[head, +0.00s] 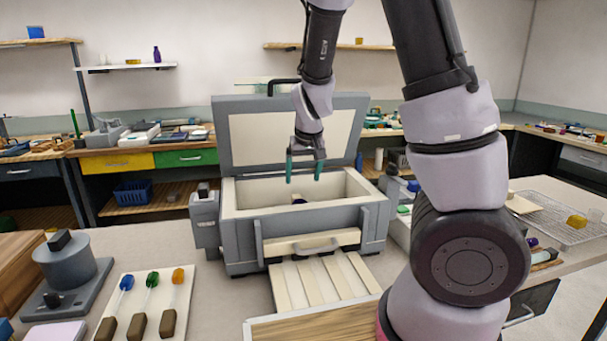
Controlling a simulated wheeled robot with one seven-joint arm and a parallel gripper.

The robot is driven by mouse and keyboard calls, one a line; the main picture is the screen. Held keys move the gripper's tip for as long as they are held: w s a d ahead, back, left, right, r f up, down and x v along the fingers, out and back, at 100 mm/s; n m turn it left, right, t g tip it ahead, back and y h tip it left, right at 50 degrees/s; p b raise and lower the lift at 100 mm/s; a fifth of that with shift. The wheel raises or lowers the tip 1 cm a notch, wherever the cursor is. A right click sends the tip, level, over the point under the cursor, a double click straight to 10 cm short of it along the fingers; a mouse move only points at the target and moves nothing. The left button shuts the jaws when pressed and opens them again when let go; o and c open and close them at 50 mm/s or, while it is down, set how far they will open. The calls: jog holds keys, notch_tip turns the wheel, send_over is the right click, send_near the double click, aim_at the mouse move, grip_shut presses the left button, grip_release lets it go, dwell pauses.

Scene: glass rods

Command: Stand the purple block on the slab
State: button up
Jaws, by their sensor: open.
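My gripper (304,172) points down, open and empty, over the mouth of the grey kiln box (243,245), whose lid (219,150) stands open. A small dark object (299,201) shows inside the kiln below my fingers. It could be the purple block, but its colour and shape are too small to tell, and the front wall hides its lower part. A small dark purple thing (533,242) also lies on the right bench, partly behind my arm. I cannot tell for sure which piece is the slab; a pale flat slab (527,204) lies on the right bench.
A slatted pale shelf (325,283) juts from the kiln's front. A white board (131,291) with blue, green and orange-tipped rods lies front left, near a grey round device (66,267).

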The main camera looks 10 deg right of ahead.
jog(key=s+d+r+m+t+y, duration=0.1)
jog(key=s+d+r+m, duration=0.1)
jog(key=s+r, duration=0.8)
jog(key=s+d+r+m+t+y, duration=0.1)
jog(key=s+d+r+m, duration=0.1)
jog(key=s+r, duration=0.8)
notch_tip(320, 180, up, 2)
jog(key=shift+s+d+t, duration=0.4)
jog(key=shift+d, duration=0.5)
